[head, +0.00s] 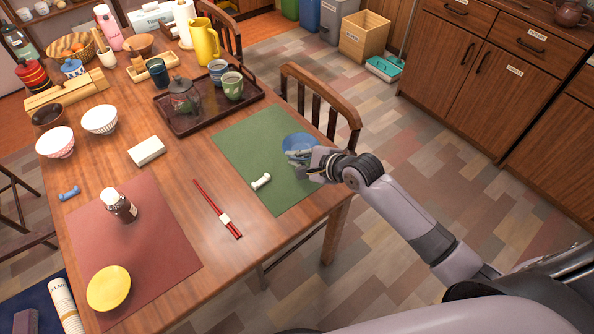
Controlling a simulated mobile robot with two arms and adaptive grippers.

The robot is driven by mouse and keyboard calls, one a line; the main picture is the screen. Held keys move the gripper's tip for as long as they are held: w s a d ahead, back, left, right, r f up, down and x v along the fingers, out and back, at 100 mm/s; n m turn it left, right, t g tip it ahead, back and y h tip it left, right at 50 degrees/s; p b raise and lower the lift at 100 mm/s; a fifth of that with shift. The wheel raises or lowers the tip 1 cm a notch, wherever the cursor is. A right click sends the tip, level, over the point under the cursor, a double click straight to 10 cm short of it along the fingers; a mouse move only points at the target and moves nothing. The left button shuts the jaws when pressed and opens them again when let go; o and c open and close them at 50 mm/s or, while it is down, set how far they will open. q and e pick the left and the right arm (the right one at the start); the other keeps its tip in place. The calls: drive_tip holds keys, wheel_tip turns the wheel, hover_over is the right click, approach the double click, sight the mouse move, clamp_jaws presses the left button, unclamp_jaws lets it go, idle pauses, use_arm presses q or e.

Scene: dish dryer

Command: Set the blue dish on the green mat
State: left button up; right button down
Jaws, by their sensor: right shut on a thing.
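The blue dish (298,141) is over the right part of the green mat (240,150), near the table's right edge. My right gripper (300,158) is at the dish's near rim and shut on it. The gripper's fingers hide part of that rim. I cannot tell whether the dish touches the mat or is a little above it. My left gripper does not show.
A white chopstick rest (261,181) lies on the mat near the gripper. A dark tray (190,125) with a teapot (184,97) and cups stands behind the mat. Red chopsticks (216,208) lie to the left. A chair (320,105) stands close behind the dish.

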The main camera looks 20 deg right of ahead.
wheel_tip(320, 180, down, 5)
drive_tip(key=shift+b, duration=0.35)
drive_tip(key=c, duration=2)
unclamp_jaws()
drive_tip(key=shift+c, duration=0.2)
drive_tip(key=p+v, duration=0.1)
drive_tip(key=v, duration=1.1)
